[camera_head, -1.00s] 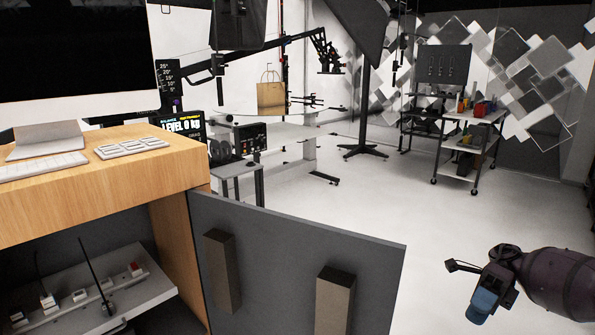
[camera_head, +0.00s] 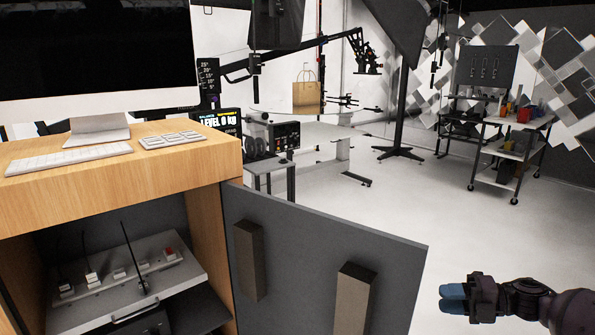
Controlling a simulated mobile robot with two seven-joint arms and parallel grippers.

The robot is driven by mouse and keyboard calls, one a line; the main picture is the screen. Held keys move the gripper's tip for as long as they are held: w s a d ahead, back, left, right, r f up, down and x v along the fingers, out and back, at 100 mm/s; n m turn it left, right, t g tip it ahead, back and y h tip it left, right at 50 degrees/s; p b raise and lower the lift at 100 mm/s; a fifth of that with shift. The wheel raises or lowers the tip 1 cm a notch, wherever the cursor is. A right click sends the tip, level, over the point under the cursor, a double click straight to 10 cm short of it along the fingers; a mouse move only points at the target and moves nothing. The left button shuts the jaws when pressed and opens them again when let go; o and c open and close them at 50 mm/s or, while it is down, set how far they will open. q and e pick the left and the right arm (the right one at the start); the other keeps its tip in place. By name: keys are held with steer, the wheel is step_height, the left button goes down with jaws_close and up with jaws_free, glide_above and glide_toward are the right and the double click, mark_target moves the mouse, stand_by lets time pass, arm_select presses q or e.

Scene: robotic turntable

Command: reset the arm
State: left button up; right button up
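My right gripper (camera_head: 453,298) is at the lower right, over the white floor and to the right of the open cabinet door. Its blue fingertips point left and look close together, but I cannot tell whether they are shut. Nothing shows between them. My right arm (camera_head: 530,305) comes in from the right edge, roughly level. My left gripper is out of view.
A wooden cabinet (camera_head: 105,195) stands at the left with its grey door (camera_head: 305,245) swung open. A monitor (camera_head: 95,50) and keyboard (camera_head: 68,159) sit on top. A cart (camera_head: 512,150) stands at the back right.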

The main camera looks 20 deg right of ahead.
steer(key=s+a+f+m+t+h+p, duration=0.2)
steer(key=s+a+f+m+t+h, duration=0.3)
steer(key=a+f+m+h, duration=0.85)
arm_select(q)
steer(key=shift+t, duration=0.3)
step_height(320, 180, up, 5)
steer(key=p, duration=0.2)
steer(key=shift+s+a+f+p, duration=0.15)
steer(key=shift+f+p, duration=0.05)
steer(key=shift+p, duration=0.2)
arm_select(e)
steer(key=s+a+m+g, duration=0.2)
steer(key=s+a+m, duration=0.3)
steer(key=s, duration=0.3)
steer(key=s+a+m+g+y, duration=0.1)
steer(key=s+a+m, duration=0.4)
steer(key=s+m, duration=0.3)
steer(key=shift+s+a+g, duration=0.25)
steer(key=shift+g, duration=0.15)
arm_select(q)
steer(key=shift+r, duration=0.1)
arm_select(e)
steer(key=shift+m, duration=0.25)
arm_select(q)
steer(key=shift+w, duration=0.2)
arm_select(e)
steer(key=shift+w+d, duration=0.1)
steer(key=shift+w, duration=0.05)
